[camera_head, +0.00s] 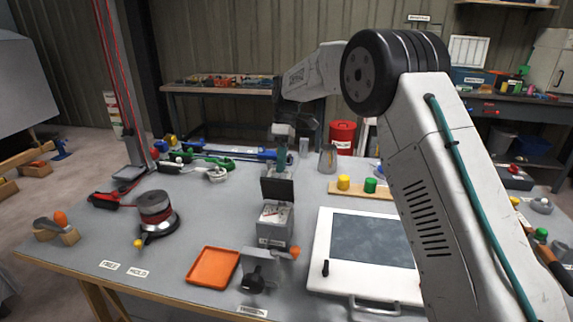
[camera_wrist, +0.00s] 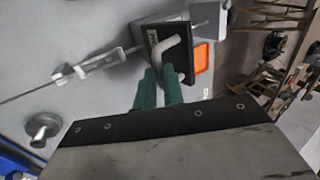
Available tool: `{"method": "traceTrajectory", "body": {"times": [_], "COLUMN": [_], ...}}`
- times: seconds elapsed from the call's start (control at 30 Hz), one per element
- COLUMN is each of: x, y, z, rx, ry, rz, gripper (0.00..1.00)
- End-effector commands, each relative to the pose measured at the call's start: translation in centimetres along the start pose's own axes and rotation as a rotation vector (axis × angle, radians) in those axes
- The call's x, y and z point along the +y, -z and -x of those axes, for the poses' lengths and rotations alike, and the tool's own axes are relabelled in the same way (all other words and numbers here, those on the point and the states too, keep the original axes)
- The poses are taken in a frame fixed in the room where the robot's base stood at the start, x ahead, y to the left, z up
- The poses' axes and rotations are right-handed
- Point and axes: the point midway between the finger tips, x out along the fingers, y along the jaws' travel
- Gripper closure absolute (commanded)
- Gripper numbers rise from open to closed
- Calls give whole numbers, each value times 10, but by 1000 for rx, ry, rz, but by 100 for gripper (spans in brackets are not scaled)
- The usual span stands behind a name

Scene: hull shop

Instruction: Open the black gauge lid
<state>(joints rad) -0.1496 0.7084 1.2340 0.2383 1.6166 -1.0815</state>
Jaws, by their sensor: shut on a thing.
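The black gauge lid (camera_head: 277,189) stands raised, roughly upright, at the back edge of the grey gauge box (camera_head: 275,234) in the head view. The light dial face with red marks (camera_head: 273,213) shows below it. My gripper (camera_head: 280,166) comes down from above, behind the lid; its fingertips are partly hidden there. In the wrist view, my gripper's green fingers (camera_wrist: 158,78) are shut on the lid's pale bent handle (camera_wrist: 158,46), against the black lid (camera_wrist: 178,32). The exact contact is hard to see.
An orange tray (camera_head: 213,266) lies left of the box. A white framed panel (camera_head: 320,250) lies to the right. A round reel (camera_head: 155,208) stands at the left. Clear table lies between reel and box.

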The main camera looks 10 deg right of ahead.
Motion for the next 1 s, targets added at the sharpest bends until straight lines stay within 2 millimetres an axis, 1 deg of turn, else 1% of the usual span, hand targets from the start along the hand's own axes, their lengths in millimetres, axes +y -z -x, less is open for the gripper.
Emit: {"method": "traceTrajectory", "body": {"times": [0.03,0.2,0.4,0.93,0.97,1.0], "x": [6,16,23,25,25,25], "y": [2,-1,-3,-5,-5,-4], "z": [-7,-6,-6,-6,-6,-6], "rx": [-2,0,-1,-4,-5,-4], "ry": [8,9,11,14,14,13], "rz": [-2,-5,-7,-8,-8,-8], "gripper": [100,100,100,100,82,71]}}
